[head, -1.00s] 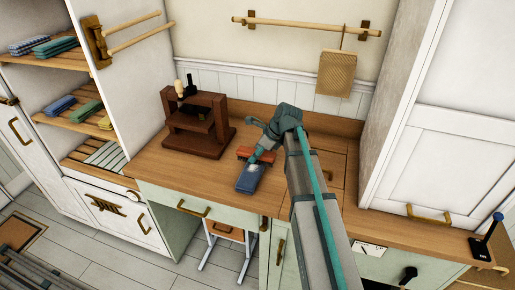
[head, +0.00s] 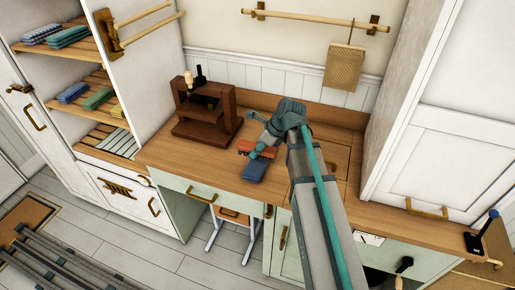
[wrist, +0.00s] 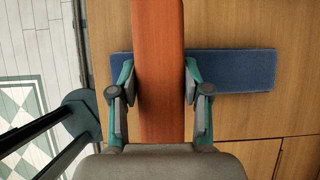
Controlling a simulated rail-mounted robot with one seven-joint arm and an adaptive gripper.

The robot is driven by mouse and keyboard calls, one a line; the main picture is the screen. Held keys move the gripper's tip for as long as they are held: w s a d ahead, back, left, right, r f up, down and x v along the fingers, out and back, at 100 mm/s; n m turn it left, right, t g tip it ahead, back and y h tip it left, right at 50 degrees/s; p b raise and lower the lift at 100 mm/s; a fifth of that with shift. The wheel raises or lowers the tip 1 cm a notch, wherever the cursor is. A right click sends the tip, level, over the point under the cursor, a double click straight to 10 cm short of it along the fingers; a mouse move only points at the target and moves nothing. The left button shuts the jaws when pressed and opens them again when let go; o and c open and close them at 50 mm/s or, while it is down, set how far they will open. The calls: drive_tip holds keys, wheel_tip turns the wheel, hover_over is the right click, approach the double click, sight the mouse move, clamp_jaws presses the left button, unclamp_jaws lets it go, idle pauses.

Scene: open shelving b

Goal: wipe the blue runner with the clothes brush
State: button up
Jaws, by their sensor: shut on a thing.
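The clothes brush, with an orange-red wooden back, is held crosswise in my gripper in the head view (head: 266,150). In the wrist view the brush (wrist: 159,30) runs up the middle between the two fingers. My gripper (wrist: 158,72) is shut on it, one finger pressed on each side. The blue runner (head: 254,172) lies on the wooden counter. In the wrist view the runner (wrist: 240,70) stretches crosswise under the brush, with more showing at right than at left. The brush hides its middle; I cannot tell whether bristles touch it.
A dark wooden stand (head: 205,112) is on the counter left of my gripper. A tall white cupboard (head: 430,120) closes off the right side. A woven brown pad (head: 345,67) hangs from the wall rail. Counter left of the runner is clear.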

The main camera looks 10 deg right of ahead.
drive_tip(key=shift+r+p, duration=1.8)
drive_tip(key=shift+r, duration=0.55)
drive_tip(key=shift+f, duration=0.15)
